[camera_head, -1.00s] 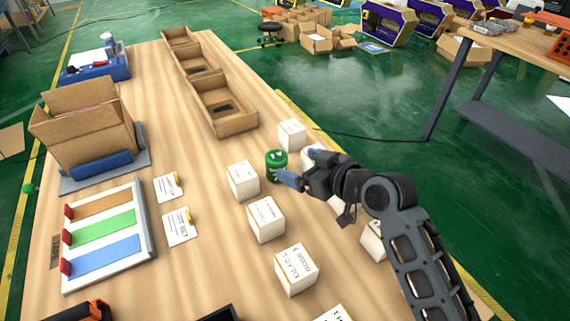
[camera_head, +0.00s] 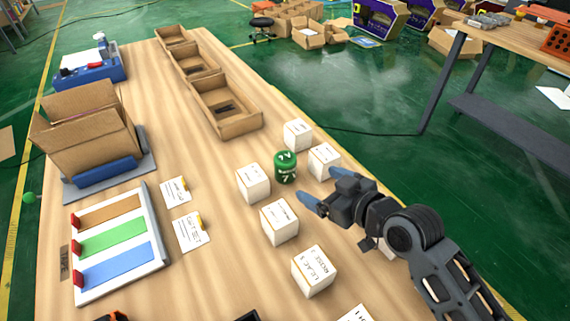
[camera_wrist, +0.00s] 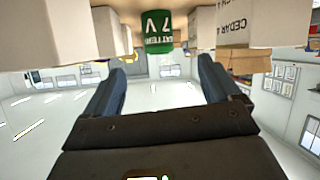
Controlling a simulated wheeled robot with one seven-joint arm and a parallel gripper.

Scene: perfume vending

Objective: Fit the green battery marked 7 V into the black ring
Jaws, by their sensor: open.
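The green battery (camera_head: 285,167) stands upright on the wooden table among white boxes. White lettering shows on it, and in the wrist view the battery (camera_wrist: 158,32) reads 7 V, upside down. My gripper (camera_head: 321,185) is open and empty, to the lower right of the battery and apart from it. In the wrist view the two blue fingers of my gripper (camera_wrist: 162,68) point toward the battery, which lies beyond the tips and between them.
White boxes stand close around the battery: left (camera_head: 254,183), behind (camera_head: 297,134), right (camera_head: 324,160) and front (camera_head: 280,221). Open cardboard trays (camera_head: 229,126) line the table's far part. A board with coloured strips (camera_head: 119,240) lies at left.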

